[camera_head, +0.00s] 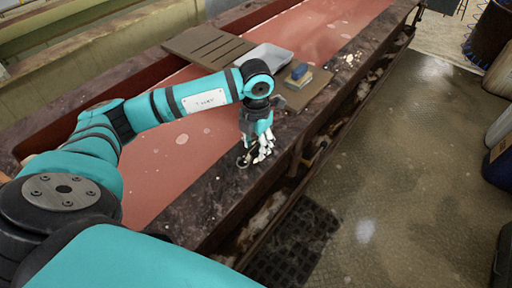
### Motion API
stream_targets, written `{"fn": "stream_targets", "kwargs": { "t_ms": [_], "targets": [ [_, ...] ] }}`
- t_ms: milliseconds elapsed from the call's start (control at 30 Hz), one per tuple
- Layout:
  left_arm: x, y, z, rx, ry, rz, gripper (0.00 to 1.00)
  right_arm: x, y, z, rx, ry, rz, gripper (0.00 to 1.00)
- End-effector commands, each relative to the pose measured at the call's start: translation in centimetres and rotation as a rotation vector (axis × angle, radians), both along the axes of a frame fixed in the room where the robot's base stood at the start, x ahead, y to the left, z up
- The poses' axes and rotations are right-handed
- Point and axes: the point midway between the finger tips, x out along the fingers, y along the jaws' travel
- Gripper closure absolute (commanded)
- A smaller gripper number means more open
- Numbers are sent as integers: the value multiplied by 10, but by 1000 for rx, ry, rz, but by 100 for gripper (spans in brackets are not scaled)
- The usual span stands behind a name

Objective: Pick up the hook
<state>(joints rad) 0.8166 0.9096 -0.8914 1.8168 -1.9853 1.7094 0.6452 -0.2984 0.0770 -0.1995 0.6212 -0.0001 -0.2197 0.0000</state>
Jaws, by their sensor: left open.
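My left gripper (260,150) points down at the dark near edge of the red-topped table (185,135). Its pale fingers are open. A small dark, ring-like thing with a light middle, perhaps the hook (243,161), is at the fingertips on their left side. It is too small to tell its full shape or whether the fingers touch it. My right gripper is not in view.
Behind the gripper are a slatted brown board (208,46), a grey-white tray (264,56) and a brown board (305,90) bearing a blue-topped block (299,74). Open floor (400,165) lies right of the table. A dark floor grate (293,245) is below.

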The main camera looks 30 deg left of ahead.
Motion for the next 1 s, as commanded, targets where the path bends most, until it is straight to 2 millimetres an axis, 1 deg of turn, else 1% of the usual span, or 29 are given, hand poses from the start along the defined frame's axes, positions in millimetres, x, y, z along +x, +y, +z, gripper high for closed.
{"fn": "stream_targets", "kwargs": {
  "t_ms": [33,300,367,767,867,1000],
  "targets": [
    [0,0,0,0,0,0,58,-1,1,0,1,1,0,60],
    [0,0,1,0,0,0,93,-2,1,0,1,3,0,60],
    [0,0,1,0,0,0,100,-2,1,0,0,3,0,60],
    [1,0,4,0,-3,0,100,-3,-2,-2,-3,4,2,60],
    [1,0,10,-1,-3,0,100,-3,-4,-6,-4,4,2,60],
    [1,0,27,0,-5,0,100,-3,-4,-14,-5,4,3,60]
  ]
}}
